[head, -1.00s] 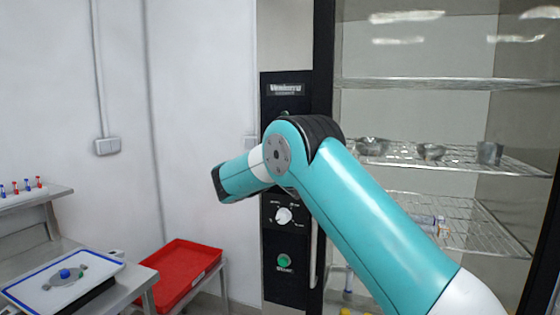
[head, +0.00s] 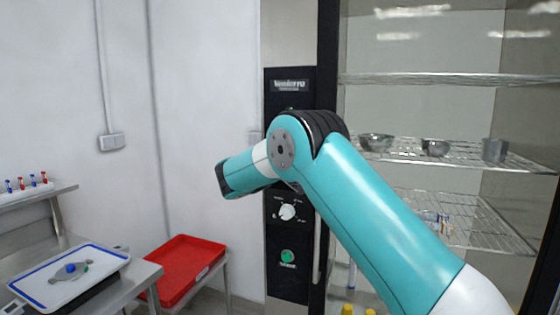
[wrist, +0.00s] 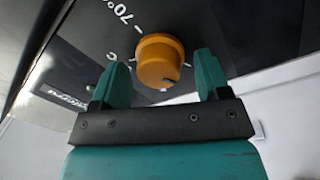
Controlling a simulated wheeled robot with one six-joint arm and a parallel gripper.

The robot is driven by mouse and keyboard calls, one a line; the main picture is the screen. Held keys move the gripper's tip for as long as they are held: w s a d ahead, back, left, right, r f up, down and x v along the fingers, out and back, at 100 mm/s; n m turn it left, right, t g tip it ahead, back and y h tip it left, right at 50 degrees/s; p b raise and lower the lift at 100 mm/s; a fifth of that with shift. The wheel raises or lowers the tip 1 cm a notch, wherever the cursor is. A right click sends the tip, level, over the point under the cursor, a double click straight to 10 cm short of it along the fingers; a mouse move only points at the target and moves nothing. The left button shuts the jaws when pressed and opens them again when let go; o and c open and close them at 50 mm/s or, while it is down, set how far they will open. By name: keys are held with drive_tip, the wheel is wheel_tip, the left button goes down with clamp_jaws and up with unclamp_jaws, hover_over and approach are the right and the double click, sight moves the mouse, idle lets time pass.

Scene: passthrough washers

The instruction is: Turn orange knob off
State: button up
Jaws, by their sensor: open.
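The orange knob (wrist: 160,60) shows in the wrist view on a dark panel with white markings, "70°" and "C" among them. My gripper (wrist: 160,72) is open, with one teal finger on each side of the knob's lower part. The fingers look apart from the knob, with a gap on both sides. In the head view my arm covers this part of the black control panel (head: 290,88), so the orange knob and the fingertips are hidden there.
A white knob (head: 287,212) and a green button (head: 288,256) sit lower on the panel. A cabinet with wire shelves (head: 470,240) and metal bowls (head: 435,147) stands at the right. A red tray (head: 185,268) and a white tray (head: 68,278) are at the lower left.

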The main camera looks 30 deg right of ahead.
drive_tip(key=b+v, duration=1.2)
drive_tip(key=v, duration=0.5)
drive_tip(key=shift+a, duration=0.15)
drive_tip(key=s+a+f+n+g+y, duration=0.1)
drive_tip(key=s+a+f+y, duration=0.15)
drive_tip(key=f+y, duration=0.35)
drive_tip(key=s+a+f+n+g+y, duration=0.1)
drive_tip(key=s+a+f+y, duration=0.1)
drive_tip(key=s+f+y, duration=0.3)
drive_tip(key=s+a+f+n+g+y, duration=0.1)
drive_tip(key=s+a+f+g+y, duration=0.1)
drive_tip(key=s, duration=0.7)
drive_tip(key=s+a+f+n+g+y, duration=0.1)
drive_tip(key=s+a+f+g+y, duration=0.2)
drive_tip(key=s, duration=0.7)
drive_tip(key=s+a+f+n+g+y, duration=0.1)
drive_tip(key=s+a+f+g+y, duration=0.2)
drive_tip(key=s+a, duration=0.3)
drive_tip(key=s+f+g, duration=0.1)
drive_tip(key=s, duration=0.2)
drive_tip(key=shift+s, duration=0.15)
